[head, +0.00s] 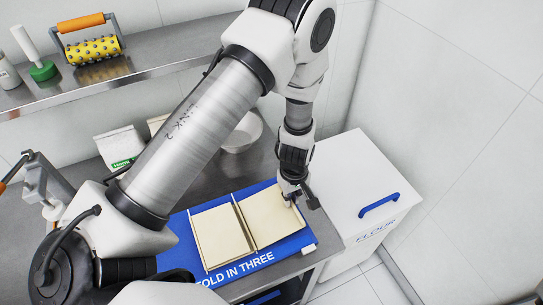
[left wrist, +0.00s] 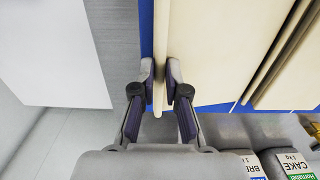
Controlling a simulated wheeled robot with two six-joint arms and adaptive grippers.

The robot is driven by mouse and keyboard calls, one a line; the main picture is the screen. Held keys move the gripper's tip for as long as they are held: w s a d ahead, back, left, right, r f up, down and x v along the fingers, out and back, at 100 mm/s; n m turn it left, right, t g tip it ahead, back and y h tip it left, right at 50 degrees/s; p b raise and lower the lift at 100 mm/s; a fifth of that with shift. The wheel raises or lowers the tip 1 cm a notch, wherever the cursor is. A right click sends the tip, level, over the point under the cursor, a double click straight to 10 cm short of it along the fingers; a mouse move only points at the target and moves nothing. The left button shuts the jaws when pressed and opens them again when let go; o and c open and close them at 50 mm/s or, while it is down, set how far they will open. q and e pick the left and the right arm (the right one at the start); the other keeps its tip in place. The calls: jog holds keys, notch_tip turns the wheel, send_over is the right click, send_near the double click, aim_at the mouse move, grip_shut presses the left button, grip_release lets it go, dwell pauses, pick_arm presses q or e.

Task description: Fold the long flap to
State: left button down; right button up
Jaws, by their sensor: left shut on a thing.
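Crosswise lines divide the sheet into a left part (head: 219,236) and a wider right flap (head: 268,217). My left gripper (head: 297,196) is at the right edge of the flap. In the left wrist view my left gripper (left wrist: 160,82) is shut on the edge of the flap (left wrist: 200,50), a finger on each side. Two dark-edged lines cross the sheet farther right there. My right gripper is not in view.
A white flour bin (head: 352,185) with a blue handle stands right of the steel table. A shelf (head: 130,75) holds a spiked yellow roller (head: 93,49). A white bowl (head: 243,133) sits behind my arm. Flour bags (left wrist: 290,163) show in the left wrist view.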

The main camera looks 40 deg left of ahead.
pick_arm(q)
jog(key=shift+s+a+r+p, duration=0.1)
jog(key=shift+s+r+p, duration=0.15)
jog(key=shift+r, duration=0.55)
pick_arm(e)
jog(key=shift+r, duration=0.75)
pick_arm(q)
jog(key=shift+w, duration=0.1)
jog(key=r+p, duration=0.1)
jog(key=s+r+p, duration=0.1)
jog(key=r+p, duration=0.1)
jog(key=shift+a+r, duration=0.1)
jog(key=shift+a, duration=0.1)
jog(key=shift+s+a+r+p, duration=0.2)
jog(key=shift+s+r+p, duration=0.1)
jog(key=shift+r+p, duration=0.25)
jog(key=shift+f, duration=0.2)
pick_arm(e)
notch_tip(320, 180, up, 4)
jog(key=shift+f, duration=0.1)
